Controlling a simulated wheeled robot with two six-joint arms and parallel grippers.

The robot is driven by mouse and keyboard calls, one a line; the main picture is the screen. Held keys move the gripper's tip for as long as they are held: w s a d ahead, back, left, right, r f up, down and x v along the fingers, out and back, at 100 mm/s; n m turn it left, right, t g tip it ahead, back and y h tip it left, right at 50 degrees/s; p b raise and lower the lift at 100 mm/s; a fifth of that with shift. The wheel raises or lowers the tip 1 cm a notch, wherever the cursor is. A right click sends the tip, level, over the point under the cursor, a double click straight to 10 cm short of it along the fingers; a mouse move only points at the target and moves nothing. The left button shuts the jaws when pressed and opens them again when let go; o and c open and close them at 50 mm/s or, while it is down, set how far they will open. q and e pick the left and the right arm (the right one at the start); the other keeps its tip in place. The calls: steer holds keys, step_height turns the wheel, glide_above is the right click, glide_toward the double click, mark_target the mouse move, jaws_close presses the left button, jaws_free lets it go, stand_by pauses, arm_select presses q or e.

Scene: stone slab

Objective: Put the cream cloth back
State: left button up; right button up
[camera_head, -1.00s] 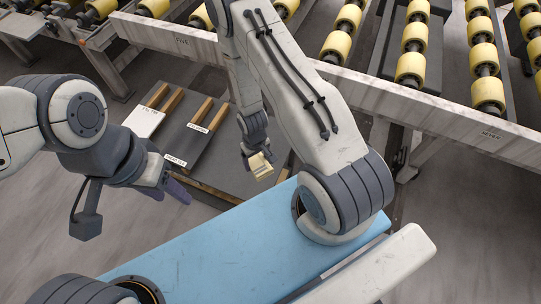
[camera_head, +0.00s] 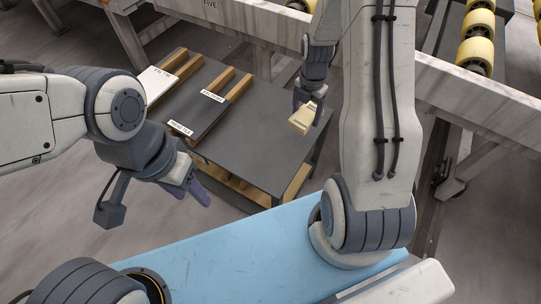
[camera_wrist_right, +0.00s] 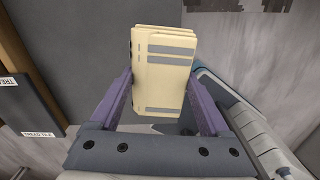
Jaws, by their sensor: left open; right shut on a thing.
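The cream cloth (camera_head: 302,118) is a folded, layered block. My right gripper (camera_head: 308,104) is shut on it and holds it over the right part of the dark table top. In the right wrist view the cloth (camera_wrist_right: 163,70) sits between the two purple fingers of my right gripper (camera_wrist_right: 160,95), with grey bands across its face. Whether it touches the table top cannot be told. My left gripper (camera_head: 190,185) is open and empty, left of the table's front edge and apart from the cloth.
The dark table (camera_head: 262,125) has a bare right part. On its left are a white labelled panel (camera_head: 160,82) and dark labelled panels (camera_head: 205,103) with wooden strips. A stone-coloured conveyor beam (camera_head: 460,105) with yellow rollers (camera_head: 475,52) runs behind.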

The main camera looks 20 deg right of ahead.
steer(key=shift+d+f+n+b, duration=0.2)
steer(key=shift+n+b, duration=0.1)
steer(key=shift+n, duration=0.4)
steer(key=b, duration=0.1)
glide_above(271, 148)
step_height(271, 148, down, 7)
steer(key=shift+r, duration=0.2)
arm_select(q)
steer(key=shift+f+b, duration=0.5)
steer(key=shift+f, duration=1.2)
arm_select(e)
steer(key=shift+f, duration=2)
steer(key=shift+f, duration=0.1)
steer(key=shift+f, duration=0.1)
steer(key=o, duration=1.2)
steer(key=shift+c, duration=0.2)
arm_select(q)
steer(key=shift+f, duration=0.1)
